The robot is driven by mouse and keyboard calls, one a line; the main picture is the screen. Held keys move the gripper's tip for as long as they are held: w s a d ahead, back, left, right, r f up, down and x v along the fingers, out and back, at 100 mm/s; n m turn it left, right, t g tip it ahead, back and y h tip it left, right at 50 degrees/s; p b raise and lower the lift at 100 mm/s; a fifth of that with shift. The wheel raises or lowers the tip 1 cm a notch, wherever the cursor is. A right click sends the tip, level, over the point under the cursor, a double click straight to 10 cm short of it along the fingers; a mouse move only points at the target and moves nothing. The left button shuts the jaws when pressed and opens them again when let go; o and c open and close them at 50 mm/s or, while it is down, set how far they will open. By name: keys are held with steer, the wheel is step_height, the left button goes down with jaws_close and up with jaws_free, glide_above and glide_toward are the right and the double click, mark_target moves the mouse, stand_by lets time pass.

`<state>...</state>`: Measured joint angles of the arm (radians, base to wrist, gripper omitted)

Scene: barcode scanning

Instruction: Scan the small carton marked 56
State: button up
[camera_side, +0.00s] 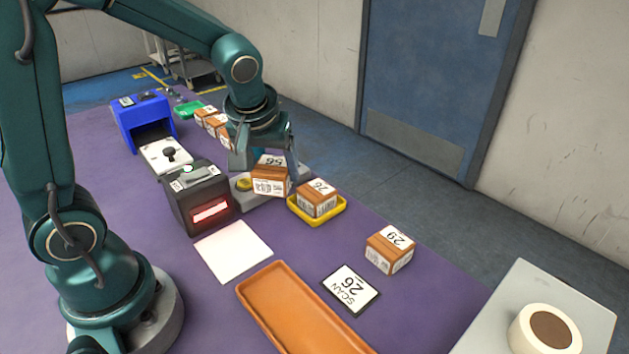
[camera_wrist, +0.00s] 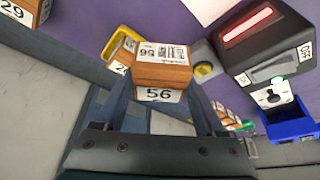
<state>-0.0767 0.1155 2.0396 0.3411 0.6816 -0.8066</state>
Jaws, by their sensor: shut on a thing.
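The small carton marked 56 (camera_side: 268,183) is brown with a white label on top. My gripper (camera_side: 270,165) is shut on it, a finger on either side; the height above the table is hard to tell. In the wrist view the carton (camera_wrist: 160,77) sits between my fingers (camera_wrist: 160,100), with 56 on the near face and a barcode label on another. The black scanner (camera_side: 204,203), left of the carton in the side view, has a glowing red window. It also shows in the wrist view (camera_wrist: 262,40); the carton is apart from that window.
Carton 26 (camera_side: 318,195) sits in a yellow tray (camera_side: 316,219) beside the held carton. Carton 29 (camera_side: 390,250) stands further right. A yellow button (camera_side: 244,184) is close by.

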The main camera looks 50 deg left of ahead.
steer(key=shift+s+d+r+n+g+y, duration=0.8)
steer(key=shift+s+d+r+n+g, duration=0.45)
steer(key=shift+s+n, duration=3.25)
steer(key=shift+m, duration=0.9)
steer(key=f, duration=0.3)
steer(key=s+f, duration=0.1)
steer(key=f, duration=0.4)
steer(key=shift+s+f, duration=0.35)
steer(key=shift+w+r, duration=0.15)
steer(key=shift+r, duration=0.7)
step_height(320, 180, up, 7)
steer(key=shift+r, duration=0.2)
steer(key=shift+d, duration=0.1)
